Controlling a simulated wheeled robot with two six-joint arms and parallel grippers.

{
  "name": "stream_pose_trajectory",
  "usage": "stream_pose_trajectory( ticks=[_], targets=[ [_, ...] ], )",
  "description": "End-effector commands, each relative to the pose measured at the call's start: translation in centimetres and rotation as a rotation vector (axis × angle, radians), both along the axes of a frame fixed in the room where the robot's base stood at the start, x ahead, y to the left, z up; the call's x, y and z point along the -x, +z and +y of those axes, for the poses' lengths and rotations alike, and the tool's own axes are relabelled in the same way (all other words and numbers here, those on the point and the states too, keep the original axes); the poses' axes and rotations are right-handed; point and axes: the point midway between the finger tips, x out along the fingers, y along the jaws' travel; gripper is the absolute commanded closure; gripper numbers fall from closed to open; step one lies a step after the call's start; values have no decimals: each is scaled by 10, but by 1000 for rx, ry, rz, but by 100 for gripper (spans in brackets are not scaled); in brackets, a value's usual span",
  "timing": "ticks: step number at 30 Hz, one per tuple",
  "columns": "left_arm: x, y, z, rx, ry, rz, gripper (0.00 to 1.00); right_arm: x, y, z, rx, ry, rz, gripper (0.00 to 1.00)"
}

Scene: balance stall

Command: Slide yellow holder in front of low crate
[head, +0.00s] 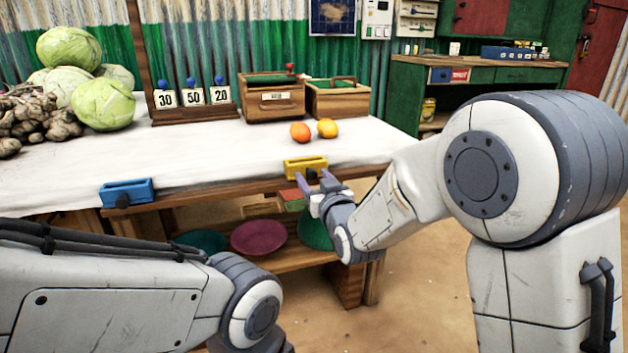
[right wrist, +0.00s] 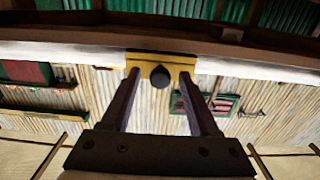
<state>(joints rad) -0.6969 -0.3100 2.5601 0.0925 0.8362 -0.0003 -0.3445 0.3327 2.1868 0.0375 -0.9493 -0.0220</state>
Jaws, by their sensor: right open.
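The yellow holder (head: 305,166) sits at the front edge of the white-topped table, below the oranges. In the right wrist view the yellow holder (right wrist: 178,64) shows a dark round knob (right wrist: 160,77) facing me. My right gripper (head: 317,178) is open at the holder's front, its two fingers either side of the knob; I cannot tell whether they touch. Two wooden crates stand at the back: a left one with a label (head: 274,106) and a right one with green inside (head: 340,104). I cannot read which is called low. My left gripper is out of view.
A blue holder (head: 127,192) sits on the front edge further left. Two oranges (head: 301,132) lie before the crates. A stand with number cards (head: 193,97) is left of the crates; cabbages (head: 102,104) lie far left. The edge between the holders is clear.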

Motion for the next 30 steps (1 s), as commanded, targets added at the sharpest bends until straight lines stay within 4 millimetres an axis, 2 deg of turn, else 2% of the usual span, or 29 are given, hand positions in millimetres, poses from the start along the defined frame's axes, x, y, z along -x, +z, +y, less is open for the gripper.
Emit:
stream_pose_trajectory(
  ticks=[3, 4, 7, 9, 30],
  targets=[
    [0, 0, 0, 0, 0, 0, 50, 0, 0, 0, 0, 0, 0, 39],
    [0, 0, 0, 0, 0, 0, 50, 0, 0, 0, 0, 0, 0, 43],
    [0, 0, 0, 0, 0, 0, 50, 0, 0, 0, 0, 0, 0, 81],
    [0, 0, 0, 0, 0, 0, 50, 0, 0, 0, 0, 0, 0, 100],
    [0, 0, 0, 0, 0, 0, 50, 1, 0, 0, 0, 0, 1, 100]
  ],
)
